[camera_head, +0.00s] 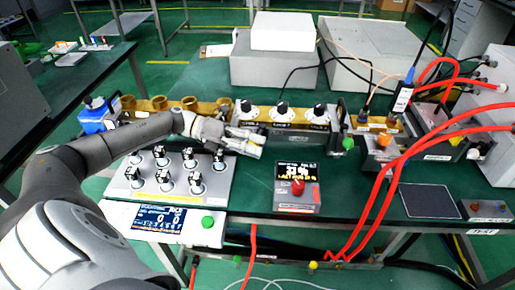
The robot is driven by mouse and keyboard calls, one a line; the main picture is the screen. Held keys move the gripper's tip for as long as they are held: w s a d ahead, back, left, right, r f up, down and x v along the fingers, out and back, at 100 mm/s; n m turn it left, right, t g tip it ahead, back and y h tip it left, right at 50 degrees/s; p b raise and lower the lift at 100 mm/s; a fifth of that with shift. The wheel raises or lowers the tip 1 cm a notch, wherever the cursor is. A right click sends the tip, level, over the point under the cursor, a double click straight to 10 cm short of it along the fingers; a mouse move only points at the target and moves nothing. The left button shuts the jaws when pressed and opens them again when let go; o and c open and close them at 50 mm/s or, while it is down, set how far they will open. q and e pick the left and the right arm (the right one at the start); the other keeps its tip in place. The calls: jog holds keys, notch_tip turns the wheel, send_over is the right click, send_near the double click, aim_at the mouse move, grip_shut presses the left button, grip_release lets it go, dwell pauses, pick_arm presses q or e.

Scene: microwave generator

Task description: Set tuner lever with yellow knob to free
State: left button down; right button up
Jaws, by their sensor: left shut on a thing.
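My left arm comes in from the left and crosses above the grey panel with several black switches. My left gripper (248,143) is shut at the front of the brass-coloured tuner unit (287,129). A small yellow spot, the yellow knob (256,152), shows at its fingertips, and the gripper is shut on it. The lever itself is mostly hidden by the fingers, so its position cannot be told. A green knob (347,143) stands at the right end of the tuner unit. My right gripper is not in view.
A small display box with a red knob (298,187) stands right of the gripper. Red cables (385,185) run over the right side of the bench. The switch panel (150,185) lies below my arm. Grey boxes (272,68) stand behind. Green bench surface is clear around the display box.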

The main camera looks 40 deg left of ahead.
pick_arm(q)
jog(key=shift+w+r, duration=0.15)
jog(key=shift+r, duration=0.2)
jog(key=c, duration=1.1)
grip_release()
jog(key=shift+c, duration=0.2)
jog(key=shift+d+f, duration=0.1)
jog(key=v, duration=1.2)
